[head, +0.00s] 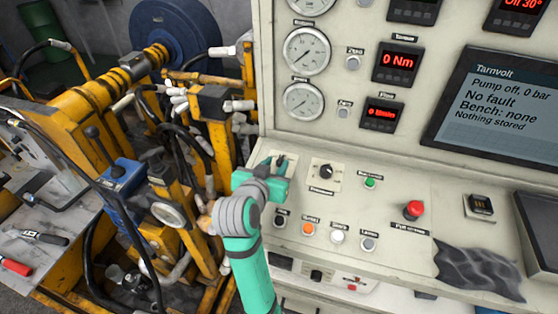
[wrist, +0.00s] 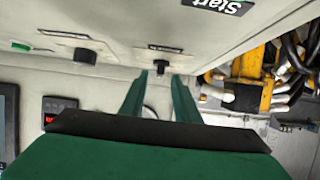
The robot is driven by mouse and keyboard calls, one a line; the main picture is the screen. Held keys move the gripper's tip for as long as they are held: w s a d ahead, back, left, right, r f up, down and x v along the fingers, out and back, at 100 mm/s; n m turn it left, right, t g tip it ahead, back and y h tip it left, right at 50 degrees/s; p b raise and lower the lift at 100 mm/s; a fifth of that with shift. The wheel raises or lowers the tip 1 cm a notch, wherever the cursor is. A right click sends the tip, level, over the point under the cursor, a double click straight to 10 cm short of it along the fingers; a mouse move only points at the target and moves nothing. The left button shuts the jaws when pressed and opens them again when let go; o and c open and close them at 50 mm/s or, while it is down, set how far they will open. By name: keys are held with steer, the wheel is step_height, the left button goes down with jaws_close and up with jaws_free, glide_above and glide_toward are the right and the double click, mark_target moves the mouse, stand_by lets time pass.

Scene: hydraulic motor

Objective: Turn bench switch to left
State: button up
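My gripper (head: 275,163) is turquoise and reaches over the left part of the sloped control panel. In the wrist view, my gripper (wrist: 157,82) is open, with one finger on each side of a small black switch knob (wrist: 160,66). The knob lies between the fingertips; I cannot tell whether they touch it. A label plate sits beside this knob, but its text is too small to read, so I cannot confirm it is the bench switch. In the head view the gripper largely hides this knob. A second black rotary knob (head: 326,171) is to the right.
The panel also carries a green button (head: 370,183), an orange button (head: 308,229) and a red mushroom button (head: 413,210). A dark cloth (head: 478,270) lies at the right. The display (head: 497,105) reads "Bench: none". Yellow machinery (head: 205,130) with hoses stands left of the panel.

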mark_target(282, 161)
steer(key=shift+x, duration=1.65)
jaws_close()
steer(key=shift+y, duration=0.3)
steer(key=n+y, duration=0.3)
steer(key=d+n+y, duration=0.1)
steer(key=shift+s+n+t, duration=0.1)
steer(key=shift+n+t, duration=0.2)
steer(key=shift+n, duration=0.1)
steer(key=n+g+y, duration=0.1)
steer(key=n+y, duration=0.3)
steer(key=shift+d, duration=0.1)
steer(key=shift+d+n+g+y, duration=0.1)
steer(key=shift+n+g+y, duration=0.2)
steer(key=shift+n+y, duration=0.15)
steer(key=shift+f, duration=0.15)
